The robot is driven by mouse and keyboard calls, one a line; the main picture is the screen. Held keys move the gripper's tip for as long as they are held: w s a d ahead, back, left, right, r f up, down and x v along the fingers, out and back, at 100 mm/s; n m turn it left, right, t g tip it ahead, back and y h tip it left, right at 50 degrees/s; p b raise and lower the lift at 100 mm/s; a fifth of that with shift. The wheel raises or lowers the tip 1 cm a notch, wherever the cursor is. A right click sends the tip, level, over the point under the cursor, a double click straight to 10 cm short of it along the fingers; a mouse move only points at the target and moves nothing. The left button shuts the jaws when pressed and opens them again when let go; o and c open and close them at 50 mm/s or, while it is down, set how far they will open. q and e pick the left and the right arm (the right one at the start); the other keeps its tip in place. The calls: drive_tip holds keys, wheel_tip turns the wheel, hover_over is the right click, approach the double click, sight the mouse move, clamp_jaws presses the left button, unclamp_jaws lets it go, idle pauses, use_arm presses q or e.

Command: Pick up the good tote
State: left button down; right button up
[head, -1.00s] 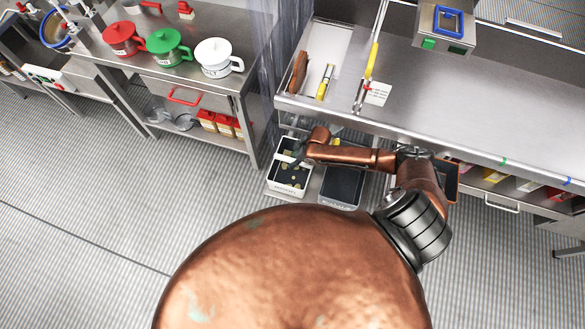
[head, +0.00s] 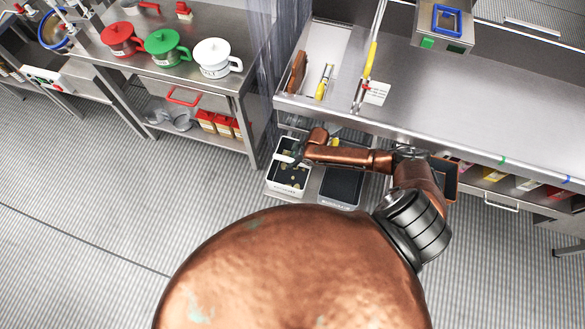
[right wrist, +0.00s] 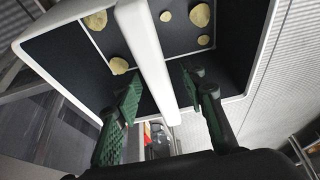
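A white-walled tote (head: 286,190) with a dark inside and several pale chips sits low, left of a dark bin. It fills the top of the right wrist view, where its white handle bar (right wrist: 153,60) runs across it. My right gripper (head: 289,157) is over this tote. In the right wrist view its green-padded fingers (right wrist: 163,98) stand on either side of the bar, with a gap showing on both sides. The gripper looks open and holds nothing. The tote's label is too small to read. My left gripper is not in view.
A dark bin (head: 342,187) stands just right of the tote. The steel counter (head: 450,105) overhangs behind them. A side table (head: 222,88) with red, green and white lidded pots stands to the left. The floor (head: 190,185) in front is clear.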

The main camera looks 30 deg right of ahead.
clamp_jaws()
idle(0.3)
idle(0.5)
